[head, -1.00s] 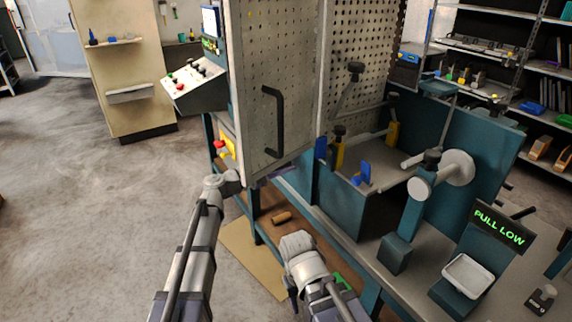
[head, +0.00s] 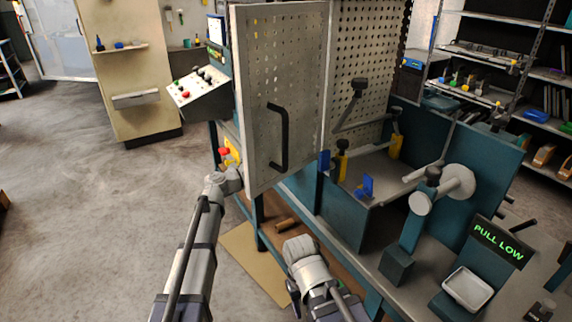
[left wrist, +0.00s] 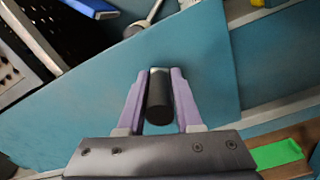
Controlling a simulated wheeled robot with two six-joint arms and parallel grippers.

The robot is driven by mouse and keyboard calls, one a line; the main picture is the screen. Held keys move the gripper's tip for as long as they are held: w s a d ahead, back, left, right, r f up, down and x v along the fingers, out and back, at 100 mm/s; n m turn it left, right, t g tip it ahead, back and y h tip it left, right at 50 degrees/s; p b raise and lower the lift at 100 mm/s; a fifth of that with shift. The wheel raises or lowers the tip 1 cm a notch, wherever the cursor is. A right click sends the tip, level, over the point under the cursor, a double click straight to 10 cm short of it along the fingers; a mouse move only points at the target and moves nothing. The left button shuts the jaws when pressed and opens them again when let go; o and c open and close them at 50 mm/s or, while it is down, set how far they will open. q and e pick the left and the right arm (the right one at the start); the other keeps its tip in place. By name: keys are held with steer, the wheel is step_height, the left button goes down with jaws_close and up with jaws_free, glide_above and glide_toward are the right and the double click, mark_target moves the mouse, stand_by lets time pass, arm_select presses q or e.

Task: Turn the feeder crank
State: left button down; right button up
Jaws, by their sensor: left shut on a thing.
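My left arm reaches to the lower edge of the open perforated door (head: 262,150) in the head view, and the door hides its gripper there. In the left wrist view my left gripper (left wrist: 160,84) has purple fingers shut on a dark cylindrical handle (left wrist: 159,102) in front of a teal panel (left wrist: 205,60). How this handle joins a crank is hidden. In the head view a teal arm (head: 411,232) with a black knob (head: 432,174) stands beside a white roller (head: 458,180) on the machine. My right arm shows at bottom centre, but its fingers are not visible.
A control box (head: 200,92) with buttons stands left of the door. A brown cylinder (head: 286,224) lies on the lower shelf. Floor at left is clear.

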arm_select(q)
steer(key=shift+s, duration=0.15)
stand_by(0.3)
steer(key=c, duration=0.7)
jaws_free()
steer(key=shift+o, duration=0.2)
steer(key=shift+a, duration=0.1)
steer(key=v, duration=0.7)
steer(key=shift+a, duration=0.25)
steer(key=shift+s, duration=0.1)
